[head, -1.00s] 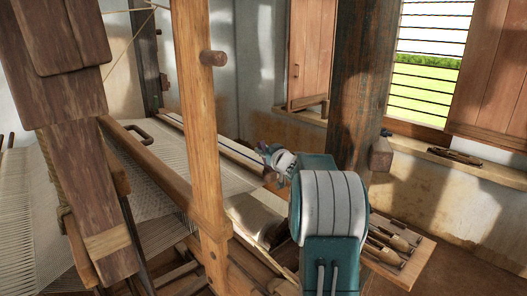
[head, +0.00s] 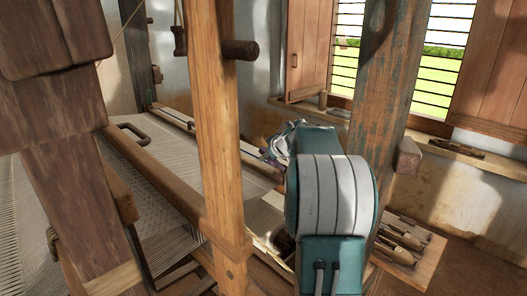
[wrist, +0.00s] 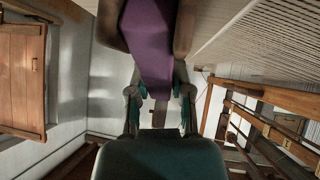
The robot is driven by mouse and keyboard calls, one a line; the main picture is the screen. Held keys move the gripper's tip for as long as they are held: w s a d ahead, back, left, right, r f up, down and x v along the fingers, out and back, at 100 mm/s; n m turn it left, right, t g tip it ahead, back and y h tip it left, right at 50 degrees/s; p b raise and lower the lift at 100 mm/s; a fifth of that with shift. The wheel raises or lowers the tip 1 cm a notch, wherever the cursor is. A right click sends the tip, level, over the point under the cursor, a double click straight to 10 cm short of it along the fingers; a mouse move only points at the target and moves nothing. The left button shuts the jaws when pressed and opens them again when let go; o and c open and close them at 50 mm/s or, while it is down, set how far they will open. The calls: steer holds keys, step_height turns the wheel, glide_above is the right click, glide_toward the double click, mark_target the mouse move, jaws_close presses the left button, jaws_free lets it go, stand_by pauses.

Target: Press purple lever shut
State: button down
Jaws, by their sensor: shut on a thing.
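The purple lever (wrist: 152,45) is a flat, broad strip in the wrist view, coming down from the top edge to between my fingers. My gripper (wrist: 158,93) is shut on its lower end, one finger on each side. Brown wooden parts flank the lever at the top of that view. In the head view my gripper (head: 276,150) shows at the cloth's right edge, partly hidden by my arm. The lever cannot be made out clearly there.
A wooden loom post (head: 215,120) stands left of my arm, with white warp cloth (head: 175,155) behind it. A dark pillar (head: 388,80) rises on the right. A wooden tray (head: 432,250) with several shuttles lies at lower right.

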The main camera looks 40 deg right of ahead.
steer(key=shift+w+a+f+g, duration=0.15)
steer(key=shift+f+g, duration=0.25)
steer(key=shift+g, duration=0.4)
steer(key=shift+w+f+g, duration=0.25)
steer(key=shift+f+g, duration=0.1)
steer(key=shift+g, duration=0.45)
steer(key=shift+n, duration=0.3)
steer(key=c, duration=0.5)
jaws_free()
steer(key=shift+f, duration=0.15)
steer(key=v, duration=1.1)
steer(key=shift+a+r, duration=0.15)
steer(key=shift+r, duration=0.3)
steer(key=shift+s, duration=0.15)
